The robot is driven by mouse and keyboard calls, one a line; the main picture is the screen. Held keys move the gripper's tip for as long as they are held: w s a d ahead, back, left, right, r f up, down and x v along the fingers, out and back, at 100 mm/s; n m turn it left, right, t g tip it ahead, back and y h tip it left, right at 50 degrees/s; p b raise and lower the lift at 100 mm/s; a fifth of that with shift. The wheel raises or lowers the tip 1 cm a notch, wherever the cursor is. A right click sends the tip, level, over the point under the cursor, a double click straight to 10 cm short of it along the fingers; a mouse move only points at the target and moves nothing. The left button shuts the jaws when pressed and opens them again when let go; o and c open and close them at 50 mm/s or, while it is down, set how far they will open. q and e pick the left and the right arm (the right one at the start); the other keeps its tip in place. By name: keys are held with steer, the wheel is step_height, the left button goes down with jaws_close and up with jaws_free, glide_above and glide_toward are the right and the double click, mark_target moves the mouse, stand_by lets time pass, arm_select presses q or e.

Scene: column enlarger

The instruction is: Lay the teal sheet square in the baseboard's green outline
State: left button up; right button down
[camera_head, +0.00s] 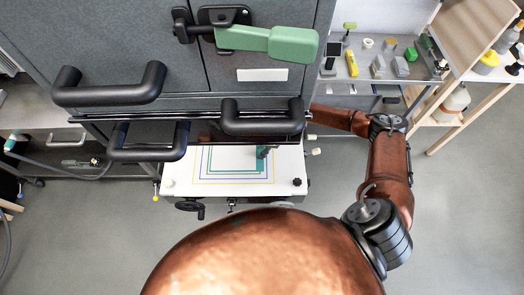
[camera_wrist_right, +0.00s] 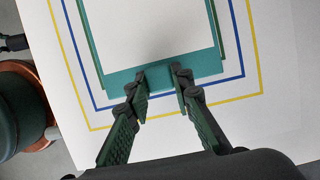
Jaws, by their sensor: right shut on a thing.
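The white baseboard (camera_head: 180,181) lies under the cabinet front, printed with nested coloured outlines. In the right wrist view the teal sheet (camera_wrist_right: 122,79) shows as a teal band at its near edge, with a pale area beyond it. Dark green lines (camera_wrist_right: 93,55) run along its left and right sides; the near green line is hard to separate from the band. My right gripper (camera_wrist_right: 163,77) is at the near edge and shut on the teal sheet, its fingertips a little apart. It shows small in the head view (camera_head: 263,152). The sheet's far end is out of the wrist view. My left gripper is not visible.
Blue (camera_wrist_right: 80,60) and yellow (camera_wrist_right: 65,65) outlines surround the green one. A grey cabinet with black handles (camera_head: 110,86) and a green lever (camera_head: 268,42) overhangs the board. Black knobs (camera_head: 190,207) stand at its front. A cluttered bench (camera_head: 375,65) is at right.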

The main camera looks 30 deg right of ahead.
steer(key=shift+f, duration=0.35)
steer(key=c, duration=1.6)
jaws_free()
steer(key=shift+r, duration=0.2)
steer(key=p+v, duration=0.4)
steer(key=v, duration=0.3)
steer(key=shift+s+d+r+p, duration=0.15)
steer(key=shift+d+r+p, duration=0.05)
steer(key=shift+r+p, duration=0.1)
stand_by(0.4)
steer(key=v, duration=1.2)
